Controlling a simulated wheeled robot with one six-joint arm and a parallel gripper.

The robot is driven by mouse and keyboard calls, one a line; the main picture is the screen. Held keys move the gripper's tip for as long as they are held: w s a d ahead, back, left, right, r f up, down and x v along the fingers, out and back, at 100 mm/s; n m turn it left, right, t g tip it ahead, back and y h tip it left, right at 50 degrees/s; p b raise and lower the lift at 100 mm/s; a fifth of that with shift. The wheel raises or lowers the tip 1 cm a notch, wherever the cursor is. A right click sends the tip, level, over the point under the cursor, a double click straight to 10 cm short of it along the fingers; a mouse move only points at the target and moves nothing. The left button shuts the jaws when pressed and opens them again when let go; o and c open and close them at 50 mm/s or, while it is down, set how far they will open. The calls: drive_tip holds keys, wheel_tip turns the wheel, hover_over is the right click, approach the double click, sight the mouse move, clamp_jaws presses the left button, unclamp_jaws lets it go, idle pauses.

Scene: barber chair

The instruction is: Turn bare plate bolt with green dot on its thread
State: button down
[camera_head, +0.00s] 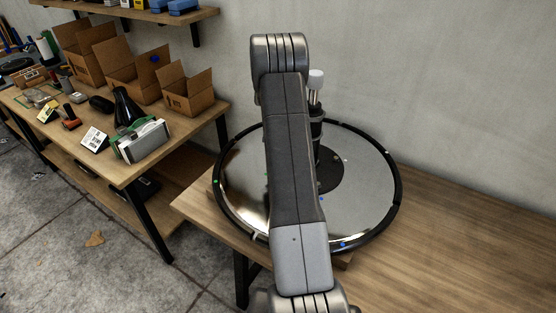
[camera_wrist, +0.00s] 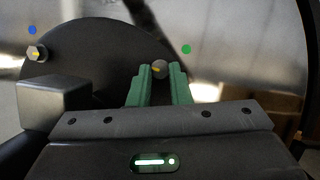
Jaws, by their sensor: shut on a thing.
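In the wrist view my gripper (camera_wrist: 160,84) has green fingers closed around a small bolt (camera_wrist: 160,68) on the dark round plate (camera_wrist: 105,55). The bolt's grey head shows between the fingertips, with an orange mark on it. A green dot (camera_wrist: 186,49) lies on the shiny disc just beyond this bolt. A second bolt (camera_wrist: 37,51), a hex head with a yellow mark, sits at the left of the dark plate, near a blue dot (camera_wrist: 32,29). The bolt threads are hidden. In the head view my arm covers the gripper and the held bolt.
The shiny round base (camera_head: 372,190) with a black rim lies on a wooden bench (camera_head: 460,240). A dark post (camera_head: 317,130) with a white top stands at its middle. A side table (camera_head: 120,170) at the left holds boxes and tools. The bench is clear at the right.

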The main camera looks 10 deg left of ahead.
drive_tip(key=c, duration=1.3)
unclamp_jaws()
drive_tip(key=shift+c, duration=0.2)
drive_tip(key=v, duration=1.3)
drive_tip(key=shift+r+b, duration=0.4)
drive_tip(key=shift+r, duration=0.05)
